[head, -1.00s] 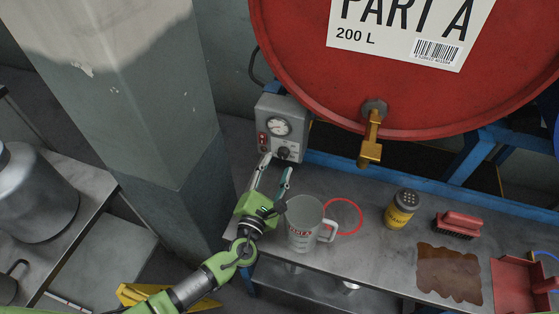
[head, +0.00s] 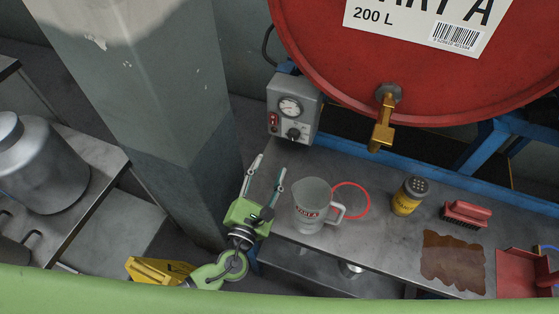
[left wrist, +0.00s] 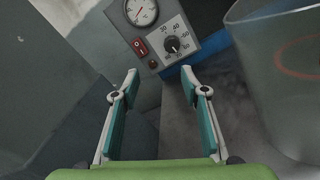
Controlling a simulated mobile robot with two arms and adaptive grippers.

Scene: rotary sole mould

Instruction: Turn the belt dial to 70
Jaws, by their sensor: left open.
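The dial (head: 294,134) is a black knob on the front of a grey control box (head: 313,109), below a round gauge (head: 289,107) and beside a red switch (head: 274,119). In the left wrist view the dial (left wrist: 172,45) has a ring of printed numbers; its exact setting is too small to read. My left gripper (head: 269,165) is open and empty, below and left of the dial, apart from it. In the left wrist view its two fingers (left wrist: 160,84) stand spread, with the dial ahead beyond them. My right gripper is not in view.
A clear jug (head: 312,203) stands on the bench right of my left gripper, close by. A red ring (head: 366,214), a yellow-labelled shaker (head: 409,196) and a red brush (head: 466,213) lie further right. The red drum's brass tap (head: 382,132) overhangs the bench.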

